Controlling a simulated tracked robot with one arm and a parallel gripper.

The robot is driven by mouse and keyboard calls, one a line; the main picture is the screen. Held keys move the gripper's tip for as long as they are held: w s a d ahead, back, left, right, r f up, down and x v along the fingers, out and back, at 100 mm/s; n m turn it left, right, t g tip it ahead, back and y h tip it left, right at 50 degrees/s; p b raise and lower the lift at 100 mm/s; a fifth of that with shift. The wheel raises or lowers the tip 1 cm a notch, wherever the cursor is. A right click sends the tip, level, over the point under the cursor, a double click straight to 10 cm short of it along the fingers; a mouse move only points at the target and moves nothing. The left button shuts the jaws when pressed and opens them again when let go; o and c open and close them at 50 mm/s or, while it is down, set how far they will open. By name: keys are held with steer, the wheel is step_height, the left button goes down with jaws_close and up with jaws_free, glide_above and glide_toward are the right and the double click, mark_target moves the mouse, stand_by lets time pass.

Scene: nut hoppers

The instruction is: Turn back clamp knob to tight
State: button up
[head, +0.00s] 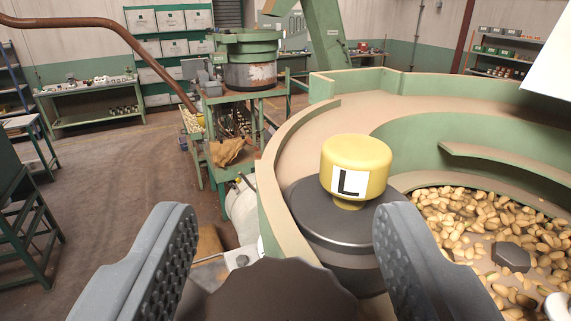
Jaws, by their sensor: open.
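My gripper (288,212) is open, with one ridged grey finger at the lower left and one at the lower right. A dark brown round knob with a scalloped edge (285,292) lies between the fingers at the bottom of the view. Its lower part is cut off by the frame, and neither finger visibly touches it. A yellow rounded cap (356,165) with a white label reading "L" stands upright on a dark round drum (320,215) beyond the knob. The right finger hides part of the drum. No mark on the scalloped knob shows how tight it is.
A green hopper bowl (273,190) curves around the drum, with many nuts (450,215) and a dark hexagonal piece (511,257) at right. A metal bracket (240,260) sits left of the knob. Another green machine (250,65) stands behind. Open floor (110,190) lies left.

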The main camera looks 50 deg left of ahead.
steer(key=shift+w+a, duration=0.4)
steer(key=shift+a, duration=0.1)
jaws_close()
